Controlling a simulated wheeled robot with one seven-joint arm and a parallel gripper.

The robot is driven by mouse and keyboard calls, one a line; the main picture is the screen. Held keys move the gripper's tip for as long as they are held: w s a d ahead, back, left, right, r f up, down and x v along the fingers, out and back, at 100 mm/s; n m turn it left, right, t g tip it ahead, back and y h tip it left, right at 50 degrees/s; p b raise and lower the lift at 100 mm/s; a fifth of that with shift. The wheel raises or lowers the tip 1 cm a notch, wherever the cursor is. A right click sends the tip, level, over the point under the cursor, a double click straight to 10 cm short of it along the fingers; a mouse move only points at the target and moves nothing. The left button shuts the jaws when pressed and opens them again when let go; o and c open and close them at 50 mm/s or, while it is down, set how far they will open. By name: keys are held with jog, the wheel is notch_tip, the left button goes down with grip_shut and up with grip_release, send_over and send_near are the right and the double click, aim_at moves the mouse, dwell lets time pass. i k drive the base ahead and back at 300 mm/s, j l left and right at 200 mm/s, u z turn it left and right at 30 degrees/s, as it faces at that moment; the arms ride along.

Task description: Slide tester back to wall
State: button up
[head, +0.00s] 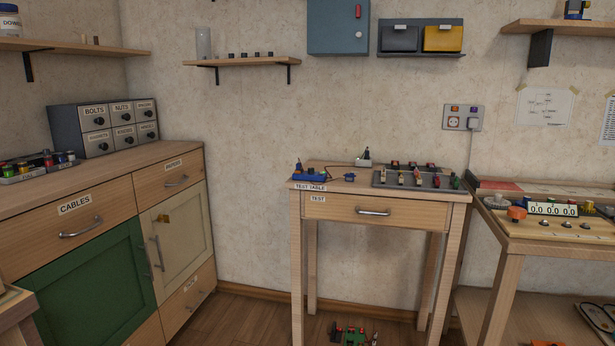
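The test table (380,205) stands against the wall, labelled "TEST TABLE" and "TEST". On it lies a small blue device (309,177) at the front left corner. A small white box (364,163) with a dark upright part sits at the back. A grey panel (450,183) with several coloured pieces covers the right half. My gripper is not in view.
A wooden cabinet (120,240) with labelled drawers and a green door stands at the left. A small shelf (242,62) and a blue wall box (338,27) are above. A wall socket (462,118) is right of the table. A green object (349,334) lies beneath the table.

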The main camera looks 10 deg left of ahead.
aim_at(298, 175)
jog(key=i+l+u, duration=0.1)
jog(key=i+u, duration=0.25)
jog(key=i+l+u, duration=0.2)
jog(key=i+u, duration=0.15)
jog(key=i, duration=0.25)
jog(key=i+l+u, duration=0.4)
